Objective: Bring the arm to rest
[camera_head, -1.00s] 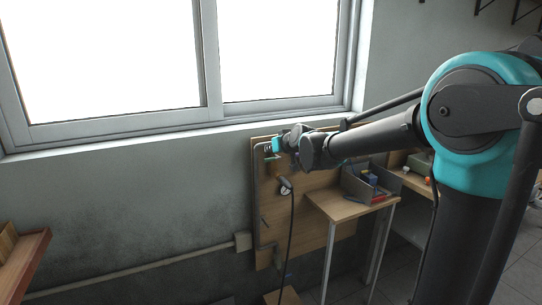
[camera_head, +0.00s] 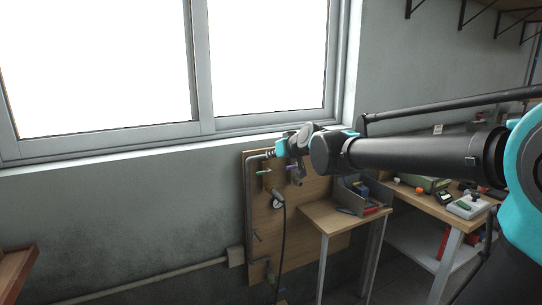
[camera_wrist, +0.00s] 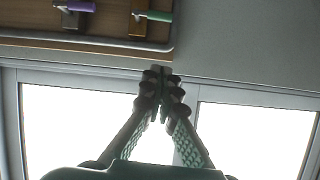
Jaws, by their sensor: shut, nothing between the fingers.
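My gripper (camera_wrist: 162,76) shows in the wrist view with its two fingers meeting at the tips, shut and empty. The wrist view looks upside down, with the window (camera_wrist: 70,125) below and the wooden board (camera_wrist: 110,47) above. In the head view my arm reaches in from the right toward the board, and its wrist end is in front of the board's top edge. The fingertips are too small to make out there.
The wooden board (camera_head: 262,225) on the wall carries a purple handle (camera_wrist: 80,6), a green handle (camera_wrist: 158,15), a pipe and a dark hose. A small table (camera_head: 325,216) with a grey bin (camera_head: 348,193) stands beside it. A workbench (camera_head: 425,205) stands at the right. The window (camera_head: 95,65) is above.

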